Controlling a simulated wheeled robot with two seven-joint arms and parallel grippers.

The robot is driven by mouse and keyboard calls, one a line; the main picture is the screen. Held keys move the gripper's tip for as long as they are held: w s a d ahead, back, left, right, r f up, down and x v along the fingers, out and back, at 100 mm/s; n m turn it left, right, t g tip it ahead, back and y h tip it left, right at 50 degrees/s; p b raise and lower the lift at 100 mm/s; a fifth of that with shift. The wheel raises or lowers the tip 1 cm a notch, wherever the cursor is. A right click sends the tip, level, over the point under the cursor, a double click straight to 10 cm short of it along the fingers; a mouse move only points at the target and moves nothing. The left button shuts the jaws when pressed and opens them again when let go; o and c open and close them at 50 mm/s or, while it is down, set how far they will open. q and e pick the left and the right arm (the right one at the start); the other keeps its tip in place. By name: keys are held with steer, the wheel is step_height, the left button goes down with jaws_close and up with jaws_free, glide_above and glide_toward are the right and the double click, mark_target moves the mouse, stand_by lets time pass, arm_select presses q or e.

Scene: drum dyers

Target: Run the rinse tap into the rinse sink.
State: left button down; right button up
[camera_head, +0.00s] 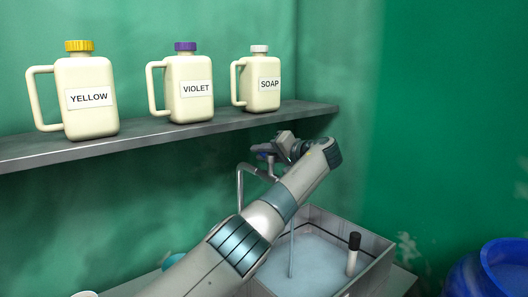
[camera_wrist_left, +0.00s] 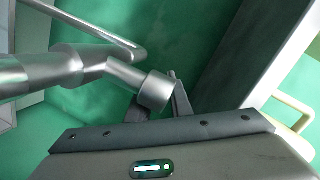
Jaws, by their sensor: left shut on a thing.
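My left gripper (camera_head: 268,152) is at the top of the tap. In the left wrist view, my left gripper (camera_wrist_left: 158,108) is shut on the tap's metal handle (camera_wrist_left: 155,91). The rinse sink (camera_head: 378,264) is a grey square basin at the lower right, holding pale water. A thin stream of water (camera_head: 291,255) falls into it. My right gripper is not in view.
A grey shelf (camera_head: 155,136) above holds jugs labelled yellow (camera_head: 88,115), violet (camera_head: 190,105) and soap (camera_head: 260,97). A white, black-topped object (camera_head: 353,254) stands in the sink. A blue drum (camera_head: 503,268) is at the lower right.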

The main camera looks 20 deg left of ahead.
arm_select(q)
steer(key=shift+s+a+f+n+g+y+p, duration=0.1)
steer(key=shift+s+a+n+g+y+p, duration=0.1)
steer(key=shift+n+g, duration=0.15)
steer(key=shift+s+a+f+n+g+y+p, duration=0.15)
steer(key=shift+n+g+y, duration=0.1)
steer(key=shift+g, duration=0.2)
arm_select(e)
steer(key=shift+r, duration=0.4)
arm_select(q)
steer(key=c, duration=1.7)
jaws_free()
steer(key=shift+w+d+r, duration=0.1)
steer(key=shift+o, duration=0.4)
steer(key=shift+r, duration=0.1)
steer(key=shift+d, duration=0.1)
steer(key=shift+s+d+b, duration=0.2)
steer(key=shift+d+b, duration=0.15)
steer(key=shift+d, duration=0.1)
steer(key=b+v, duration=0.4)
steer(key=v, duration=1.2)
steer(key=shift+s+r+b, duration=0.2)
steer(key=shift+b, duration=0.2)
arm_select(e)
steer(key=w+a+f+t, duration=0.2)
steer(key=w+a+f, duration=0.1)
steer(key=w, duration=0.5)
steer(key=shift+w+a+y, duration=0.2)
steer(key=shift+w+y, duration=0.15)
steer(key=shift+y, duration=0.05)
